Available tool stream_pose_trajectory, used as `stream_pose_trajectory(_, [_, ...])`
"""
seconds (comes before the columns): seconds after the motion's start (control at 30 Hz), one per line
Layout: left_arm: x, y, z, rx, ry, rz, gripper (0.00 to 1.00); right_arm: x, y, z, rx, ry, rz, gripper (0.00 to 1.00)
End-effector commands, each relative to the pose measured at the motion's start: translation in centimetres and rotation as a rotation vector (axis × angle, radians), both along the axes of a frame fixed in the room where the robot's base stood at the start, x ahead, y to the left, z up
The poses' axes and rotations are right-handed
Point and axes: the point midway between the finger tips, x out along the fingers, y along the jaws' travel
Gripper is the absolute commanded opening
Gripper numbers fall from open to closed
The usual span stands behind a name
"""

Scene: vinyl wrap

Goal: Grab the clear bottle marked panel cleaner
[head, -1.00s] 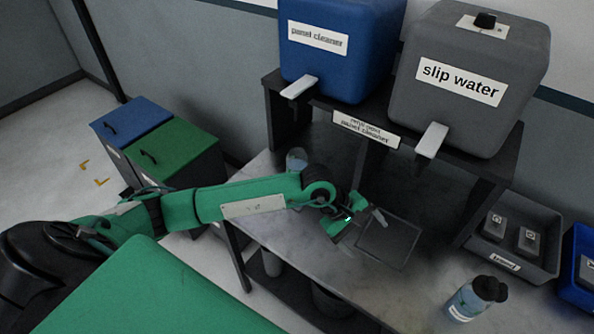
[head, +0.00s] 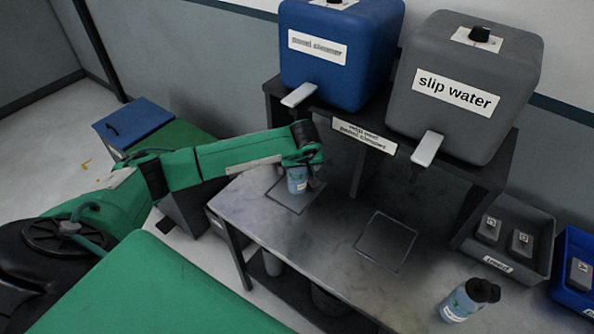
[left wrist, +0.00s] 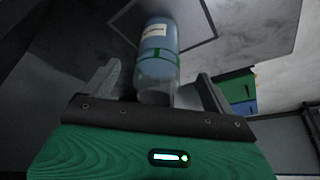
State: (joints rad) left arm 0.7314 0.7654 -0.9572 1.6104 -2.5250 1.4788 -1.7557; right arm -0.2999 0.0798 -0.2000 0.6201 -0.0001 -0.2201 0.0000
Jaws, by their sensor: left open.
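A clear bottle with bluish contents (head: 297,180) stands on the left square outline on the table, under the blue panel cleaner tank (head: 335,75). In the left wrist view the bottle (left wrist: 158,55) shows a pale label too blurred to read and a green band. My left gripper (left wrist: 160,90) is open, with a finger on either side of the bottle's near end; I cannot tell whether they touch it. In the head view my left gripper (head: 304,166) is over the bottle and hides its top. My right gripper is not in view.
Another bluish bottle with a black top (head: 460,302) stands at the table's front right. A grey slip water tank (head: 465,125) sits on the shelf. A second square outline (head: 385,241) is empty.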

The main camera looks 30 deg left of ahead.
Motion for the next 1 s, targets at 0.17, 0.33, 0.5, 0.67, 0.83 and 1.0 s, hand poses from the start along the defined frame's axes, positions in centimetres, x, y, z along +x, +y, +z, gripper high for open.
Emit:
stream_pose_trajectory(0.17, [0.7, 0.6, 0.0, 0.0, 0.0, 0.001, 0.88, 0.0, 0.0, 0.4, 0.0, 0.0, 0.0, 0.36])
stream_pose_trajectory(0.33, [2.0, 1.6, 0.2, -0.002, 0.0, 0.003, 0.88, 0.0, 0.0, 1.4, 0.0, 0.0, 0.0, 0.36])
stream_pose_trajectory(0.5, [3.3, 2.8, -1.0, -0.002, 0.003, 0.001, 0.88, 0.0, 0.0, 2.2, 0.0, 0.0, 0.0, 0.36])
stream_pose_trajectory(0.67, [3.8, 3.2, -2.5, -0.002, 0.001, 0.0, 0.88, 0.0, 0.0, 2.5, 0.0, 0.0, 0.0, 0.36])
stream_pose_trajectory(0.83, [3.9, 3.3, -2.9, -0.001, -0.001, 0.0, 0.88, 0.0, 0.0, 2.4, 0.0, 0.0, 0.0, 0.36])
stream_pose_trajectory(1.0, [3.9, 3.3, -2.9, -0.001, -0.001, 0.0, 0.78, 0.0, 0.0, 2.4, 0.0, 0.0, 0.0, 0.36])
